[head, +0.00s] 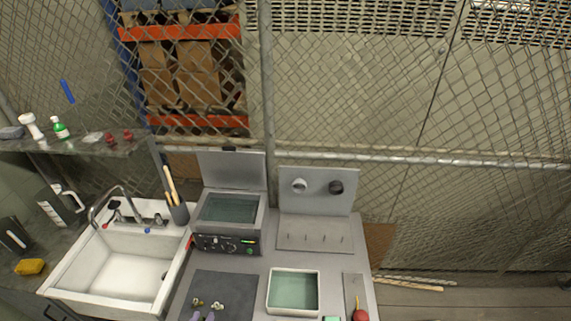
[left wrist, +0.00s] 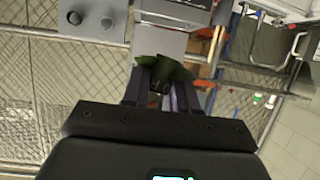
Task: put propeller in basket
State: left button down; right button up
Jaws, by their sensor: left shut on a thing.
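My left gripper (head: 204,315) shows only by its purple fingertips at the bottom edge of the head view, over a dark grey mat (head: 240,285). In the left wrist view the left gripper (left wrist: 160,92) is shut on a dark green bladed propeller (left wrist: 160,70). Two small brass-coloured pieces (head: 217,307) show by the fingertips in the head view; I cannot tell what they are. A pale-rimmed rectangular container (head: 270,291) with a greenish inside stands to the right of the mat. I cannot tell whether it is the basket. My right gripper is not in view.
A tank machine (head: 229,243) with its lid raised stands behind the mat. A pegged grey stand (head: 315,236) is to its right. A white sink (head: 130,260) lies to the left, with a brush holder (head: 178,212) at its corner. A red round thing (head: 360,315) is at the front right.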

pick_arm(q)
jog(key=shift+f, duration=0.1)
jog(key=shift+s+d+f, duration=0.1)
jog(key=shift+f, duration=0.3)
jog(key=w+d+f+b, duration=0.1)
jog(key=w+f+b, duration=0.1)
jog(key=f+b, duration=0.5)
jog(key=w+d+f+b, duration=0.1)
jog(key=w+f+b, duration=0.15)
jog(key=f, duration=0.75)
jog(key=w+f+b, duration=0.2)
jog(key=w+b, duration=0.5)
jog(key=w+f+h+b, duration=0.1)
jog(key=w+f+b, duration=0.2)
jog(key=w+b, duration=0.4)
jog(key=shift+d+f+m+b, duration=0.25)
jog(key=shift+d+m+b, duration=0.2)
jog(key=shift+b, duration=0.15)
jog(key=shift+f, duration=0.1)
